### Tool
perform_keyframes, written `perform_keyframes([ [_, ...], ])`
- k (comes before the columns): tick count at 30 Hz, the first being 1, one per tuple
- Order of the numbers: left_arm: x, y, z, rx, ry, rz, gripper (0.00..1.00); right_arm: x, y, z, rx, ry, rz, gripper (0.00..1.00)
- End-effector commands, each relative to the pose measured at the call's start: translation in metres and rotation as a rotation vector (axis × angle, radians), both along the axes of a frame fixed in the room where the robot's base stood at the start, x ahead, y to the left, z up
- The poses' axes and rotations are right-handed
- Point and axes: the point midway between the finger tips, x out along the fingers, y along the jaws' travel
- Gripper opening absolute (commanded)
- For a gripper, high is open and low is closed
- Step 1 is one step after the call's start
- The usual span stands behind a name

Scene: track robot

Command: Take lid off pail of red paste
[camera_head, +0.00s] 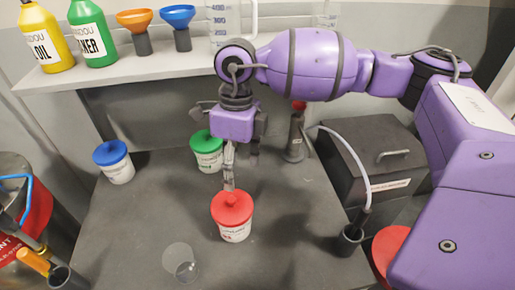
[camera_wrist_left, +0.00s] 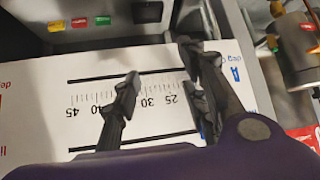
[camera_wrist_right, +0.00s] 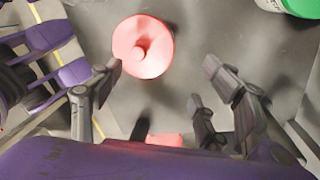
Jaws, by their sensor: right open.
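The pail of red paste (camera_head: 235,233) is a white pail standing on the dark grey worktop. Its red lid (camera_head: 231,208), with a raised centre knob, is on it; the lid also shows in the right wrist view (camera_wrist_right: 143,47). My right gripper (camera_head: 229,183) points down just above and behind the lid, fingers spread and empty. In the right wrist view its fingertips (camera_wrist_right: 165,82) are apart, with the lid beyond them; I cannot tell whether they touch it. My left gripper (camera_wrist_left: 160,75) shows only in its wrist view, fingers apart and empty, in front of a white panel with a printed scale.
A green-lidded pail (camera_head: 207,152) stands behind the red one, and a blue-lidded pail (camera_head: 114,162) at the left. A clear round item (camera_head: 180,262) lies in front. A dark box (camera_head: 372,160) and a hose in a black cup (camera_head: 348,240) are on the right.

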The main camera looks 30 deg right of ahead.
Motion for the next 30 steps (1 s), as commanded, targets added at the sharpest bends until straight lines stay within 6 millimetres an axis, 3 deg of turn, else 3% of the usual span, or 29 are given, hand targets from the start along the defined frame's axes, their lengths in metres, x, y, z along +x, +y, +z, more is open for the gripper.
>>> perform_keyframes([
  [7, -0.034, 0.003, -0.014, 0.0, 0.064, 0.015, 0.4, -0.006, 0.007, -0.024, 0.004, 0.006, 0.0, 0.69],
  [15, -0.014, 0.001, 0.0, 0.001, 0.026, -0.002, 0.4, -0.013, 0.016, -0.061, 0.005, 0.006, -0.001, 0.69],
  [22, -0.013, 0.002, 0.001, 0.005, 0.023, -0.009, 0.4, -0.013, 0.017, -0.066, 0.004, 0.006, -0.001, 0.69],
  [30, -0.019, 0.002, -0.002, 0.003, 0.034, -0.004, 0.4, -0.013, 0.017, -0.065, 0.005, 0.005, 0.0, 0.37],
])
